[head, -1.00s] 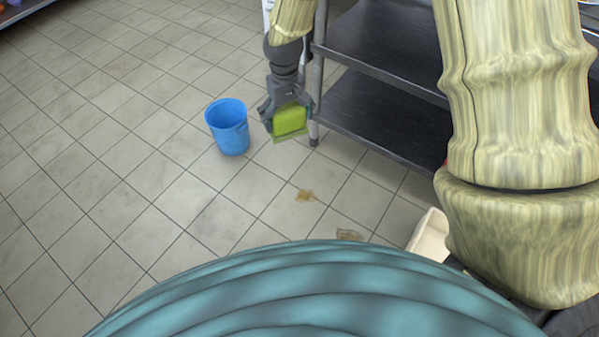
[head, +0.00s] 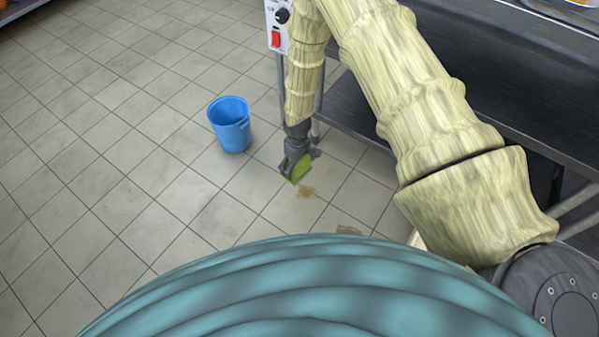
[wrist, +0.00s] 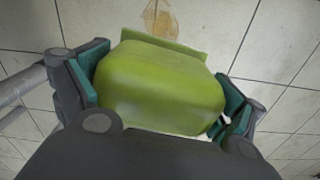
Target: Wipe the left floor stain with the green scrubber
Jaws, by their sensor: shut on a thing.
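My gripper (head: 297,169) is shut on the green scrubber (head: 302,171), pointing down low over the tiled floor. In the wrist view the scrubber (wrist: 160,88) sits between the two teal-padded fingers of my gripper (wrist: 162,95). The left floor stain (head: 306,192), a small brown smear, lies just below the scrubber in the head view. In the wrist view this stain (wrist: 161,20) shows just beyond the scrubber's far edge. A second brown stain (head: 348,230) lies further right and nearer to me, partly hidden by my body. I cannot tell whether the scrubber touches the floor.
A blue bucket (head: 230,124) stands on the floor left of my gripper. A dark metal shelf unit (head: 350,108) is at the right, with a leg close to my arm. A control box with a red switch (head: 276,38) is above. The floor at left is clear.

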